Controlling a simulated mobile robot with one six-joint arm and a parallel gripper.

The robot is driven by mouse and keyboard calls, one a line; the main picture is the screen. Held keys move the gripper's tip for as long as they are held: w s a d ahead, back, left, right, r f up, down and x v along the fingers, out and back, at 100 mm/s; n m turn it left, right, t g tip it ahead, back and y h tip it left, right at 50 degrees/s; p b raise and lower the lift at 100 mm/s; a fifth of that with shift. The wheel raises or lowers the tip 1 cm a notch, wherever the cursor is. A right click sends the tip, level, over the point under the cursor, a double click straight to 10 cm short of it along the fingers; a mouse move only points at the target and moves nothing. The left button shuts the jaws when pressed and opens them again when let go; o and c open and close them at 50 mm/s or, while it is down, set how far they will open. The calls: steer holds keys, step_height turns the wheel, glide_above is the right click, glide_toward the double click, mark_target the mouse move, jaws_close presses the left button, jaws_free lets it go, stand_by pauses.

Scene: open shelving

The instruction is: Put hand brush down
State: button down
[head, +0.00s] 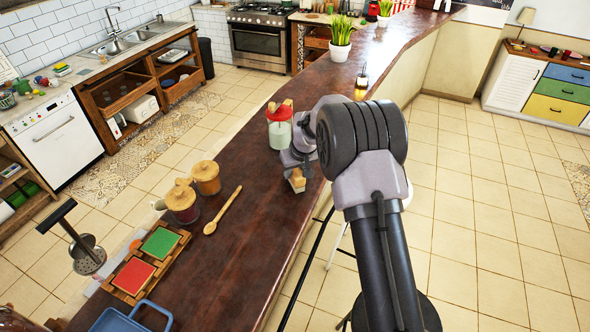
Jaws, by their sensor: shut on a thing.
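A small wooden and pale block, which looks like the hand brush (297,181), is at the end of my gripper (295,164). My gripper is shut on it, over the right part of the long dark brown counter (235,262). The arm's wrist hides part of the gripper and the counter's edge behind it. I cannot tell whether the brush touches the counter top.
A pale green jar with a red lid (280,132) stands close left of my gripper. Two wooden-lidded jars (207,180), a wooden spoon (222,211), a red and green tray (146,263) and a blue container (130,318) are nearer. Bare counter lies between spoon and gripper.

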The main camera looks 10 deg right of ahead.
steer(key=shift+s+f, duration=0.1)
steer(key=shift+s, duration=0.1)
steer(key=c, duration=0.9)
jaws_free()
steer(key=shift+w, duration=0.1)
